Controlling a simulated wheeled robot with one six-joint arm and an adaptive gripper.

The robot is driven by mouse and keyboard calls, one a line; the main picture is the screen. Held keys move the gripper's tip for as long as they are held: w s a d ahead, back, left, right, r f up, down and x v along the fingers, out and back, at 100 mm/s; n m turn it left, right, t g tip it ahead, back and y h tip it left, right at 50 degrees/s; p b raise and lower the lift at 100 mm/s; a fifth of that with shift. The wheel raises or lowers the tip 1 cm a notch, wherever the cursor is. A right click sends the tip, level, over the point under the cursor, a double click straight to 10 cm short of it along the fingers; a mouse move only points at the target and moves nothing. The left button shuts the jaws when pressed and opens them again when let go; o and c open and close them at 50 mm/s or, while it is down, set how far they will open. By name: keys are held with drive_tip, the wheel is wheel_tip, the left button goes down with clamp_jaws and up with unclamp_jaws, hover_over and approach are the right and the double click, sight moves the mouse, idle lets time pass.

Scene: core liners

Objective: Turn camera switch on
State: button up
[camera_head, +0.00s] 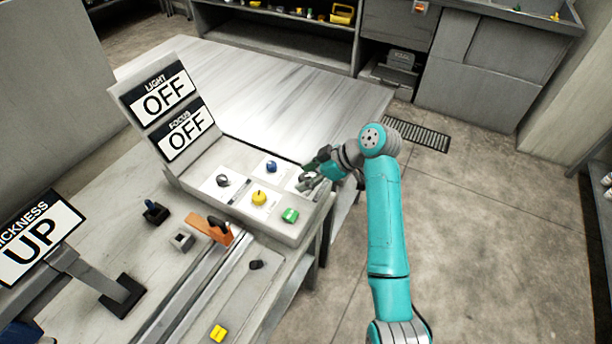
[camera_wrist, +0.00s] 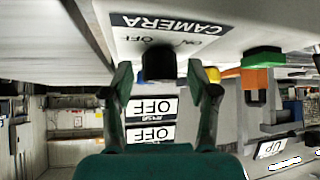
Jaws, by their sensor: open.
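The camera switch (camera_wrist: 158,64) is a dark knob on a white plate (camera_wrist: 125,30) marked CAMERA, with ON and OFF lettering; all this shows upside down in the wrist view. My gripper (camera_wrist: 158,77) is open, with one green finger on each side of the knob in the picture. I cannot tell whether either finger touches it.
The panel also bears a dark knob (camera_head: 223,180), a blue knob (camera_head: 271,167), a yellow knob (camera_head: 259,198) and a green button (camera_head: 290,215). Signs behind read LIGHT OFF (camera_head: 163,95) and FOCUS OFF (camera_head: 187,134). A sign at left reads UP (camera_head: 36,240). Floor at right is clear.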

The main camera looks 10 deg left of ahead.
drive_tip(key=shift+a+f, duration=0.1)
drive_tip(key=shift+f, duration=0.05)
clamp_jaws()
